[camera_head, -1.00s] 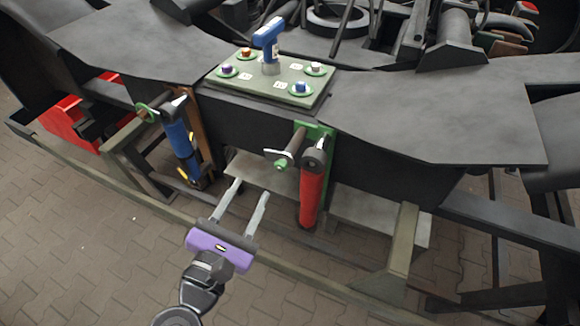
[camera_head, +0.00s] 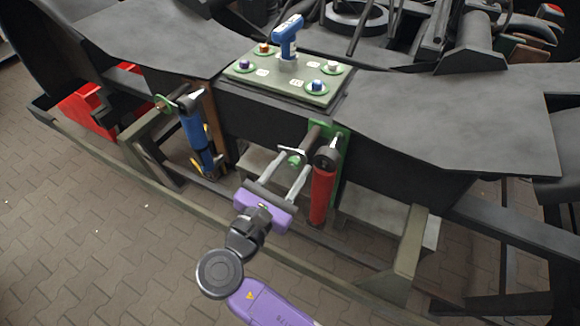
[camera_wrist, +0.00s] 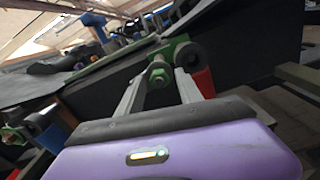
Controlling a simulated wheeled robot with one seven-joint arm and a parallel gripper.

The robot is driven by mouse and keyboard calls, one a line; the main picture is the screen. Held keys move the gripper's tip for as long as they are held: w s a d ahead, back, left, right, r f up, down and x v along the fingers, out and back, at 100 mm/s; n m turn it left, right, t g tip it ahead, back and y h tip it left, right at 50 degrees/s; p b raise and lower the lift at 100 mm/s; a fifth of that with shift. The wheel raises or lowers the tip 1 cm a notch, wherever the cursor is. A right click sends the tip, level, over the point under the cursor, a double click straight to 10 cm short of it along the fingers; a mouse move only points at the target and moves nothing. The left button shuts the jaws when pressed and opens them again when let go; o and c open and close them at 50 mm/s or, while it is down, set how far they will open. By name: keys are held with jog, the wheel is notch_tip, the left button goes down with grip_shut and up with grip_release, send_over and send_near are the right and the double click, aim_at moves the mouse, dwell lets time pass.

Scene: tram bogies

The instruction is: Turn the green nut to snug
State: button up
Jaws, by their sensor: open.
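A small green nut (camera_head: 295,160) sits on the near end of a grey threaded rod on a green bracket (camera_head: 341,143), beside the red cylinder (camera_head: 322,196). My gripper (camera_head: 294,158) is open, with its two grey fingers pointing at the rod end. In the head view the nut lies between the fingertips. In the wrist view the nut (camera_wrist: 158,75) also shows between the two finger ends, and I see no clear contact on either side. How tight the nut is cannot be seen.
A blue cylinder (camera_head: 196,135) with a similar green fitting (camera_head: 161,103) hangs to the left. Above, a green-grey board (camera_head: 270,80) on the dark frame holds several coloured knobs and a blue tool (camera_head: 288,38). An olive beam (camera_head: 150,192) runs below.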

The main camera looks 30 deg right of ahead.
jog(key=shift+c, duration=0.2)
grip_shut()
